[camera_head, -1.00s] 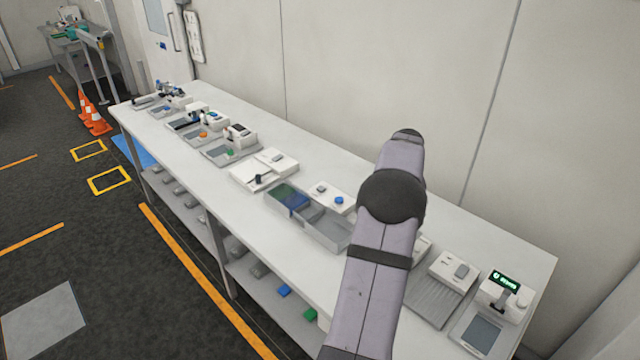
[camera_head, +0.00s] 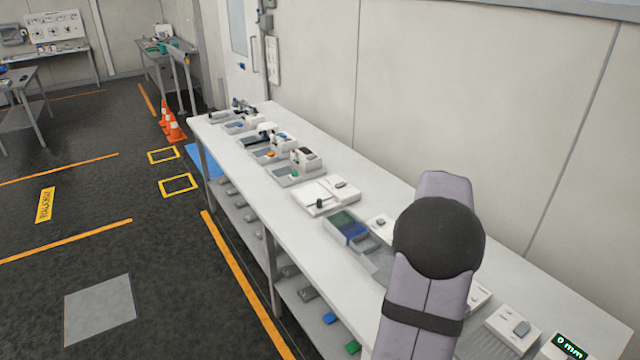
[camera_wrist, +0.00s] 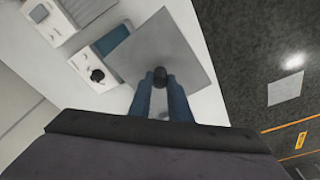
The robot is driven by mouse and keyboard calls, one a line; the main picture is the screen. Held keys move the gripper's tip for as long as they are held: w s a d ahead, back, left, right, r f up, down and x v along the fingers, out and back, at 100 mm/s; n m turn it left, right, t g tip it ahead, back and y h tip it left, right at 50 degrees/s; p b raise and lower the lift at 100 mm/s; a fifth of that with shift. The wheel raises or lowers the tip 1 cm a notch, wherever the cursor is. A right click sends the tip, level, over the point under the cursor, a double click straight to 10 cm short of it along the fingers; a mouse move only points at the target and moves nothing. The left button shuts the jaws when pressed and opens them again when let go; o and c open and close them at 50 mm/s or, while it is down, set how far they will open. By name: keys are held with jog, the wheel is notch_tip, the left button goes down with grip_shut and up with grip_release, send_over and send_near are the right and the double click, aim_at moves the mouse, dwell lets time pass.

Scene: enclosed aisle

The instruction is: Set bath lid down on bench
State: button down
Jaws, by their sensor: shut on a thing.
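The bath lid (camera_wrist: 172,48) is a flat grey square plate with a black knob (camera_wrist: 160,78). In the wrist view my gripper (camera_wrist: 160,84) is shut on that knob, with a dark finger on each side. The lid appears above the white bench (camera_wrist: 205,100), its right side near the bench edge. Whether it touches the bench cannot be told. The bench (camera_head: 270,232) also runs along the wall in the head view. There my arm hides the gripper and the lid.
A white unit with a black knob (camera_wrist: 97,75) lies beside the lid, its blue-grey part partly covered by it. Trays and devices line the bench, including a blue-green tray (camera_head: 347,228) and a device with a green display (camera_head: 569,346).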

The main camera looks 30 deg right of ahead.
jog(key=s+a+f, duration=0.2)
jog(key=a+f, duration=0.1)
jog(key=s+a+f, duration=0.1)
jog(key=a+f, duration=0.1)
jog(key=shift+s+f, duration=0.25)
jog(key=shift+w+d+f+m, duration=0.15)
jog(key=shift+d+f+m, duration=0.1)
jog(key=shift+f+m, duration=0.2)
jog(key=shift+w+d+f+m, duration=0.1)
jog(key=shift+d+f+m, duration=0.1)
jog(key=shift+f+m, duration=0.2)
jog(key=shift+f+p, duration=1.3)
jog(key=shift+f, duration=3.7)
